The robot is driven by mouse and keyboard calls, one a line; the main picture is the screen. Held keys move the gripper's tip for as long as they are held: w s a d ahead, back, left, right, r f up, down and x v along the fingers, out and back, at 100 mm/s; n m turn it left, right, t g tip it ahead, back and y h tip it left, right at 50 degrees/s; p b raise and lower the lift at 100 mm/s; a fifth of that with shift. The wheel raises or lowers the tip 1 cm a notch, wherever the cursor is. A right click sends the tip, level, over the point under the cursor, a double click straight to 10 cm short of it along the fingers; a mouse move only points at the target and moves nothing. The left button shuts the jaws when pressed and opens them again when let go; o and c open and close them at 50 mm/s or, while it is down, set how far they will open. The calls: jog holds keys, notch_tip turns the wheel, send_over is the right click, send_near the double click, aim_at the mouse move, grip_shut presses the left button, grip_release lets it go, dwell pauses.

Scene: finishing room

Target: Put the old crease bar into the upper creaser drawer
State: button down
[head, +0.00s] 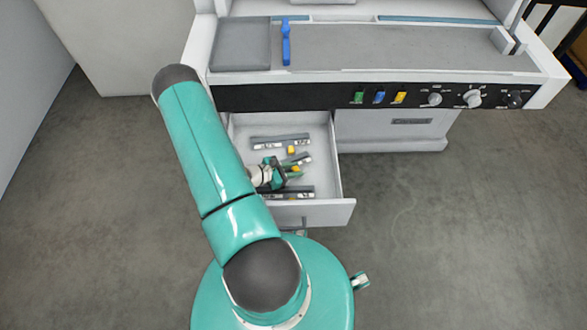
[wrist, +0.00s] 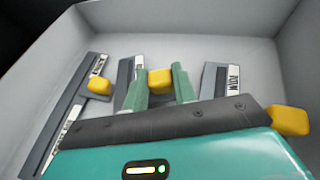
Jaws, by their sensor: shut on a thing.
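My gripper (head: 285,172) is down inside the open upper creaser drawer (head: 325,214). In the wrist view its two green fingers (wrist: 160,85) are shut on the yellow knob (wrist: 160,80) of a short grey crease bar (wrist: 125,78). This bar lies between two others, and its label is partly hidden by a finger. In the head view the bar (head: 304,158) shows slightly tilted beyond my gripper. Whether it touches the drawer floor I cannot tell. No label reads clearly enough to name it old.
A long labelled bar (wrist: 68,115) with a yellow knob (wrist: 98,85) lies on one side, another labelled bar (wrist: 222,80) on the other. A further yellow block (wrist: 290,120) is at the right. Drawer walls are close around my gripper. The creaser table (head: 390,45) stands above.

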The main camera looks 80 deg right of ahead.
jog(key=shift+f, duration=0.2)
jog(key=c, duration=1.1)
grip_release()
jog(key=shift+o, duration=0.2)
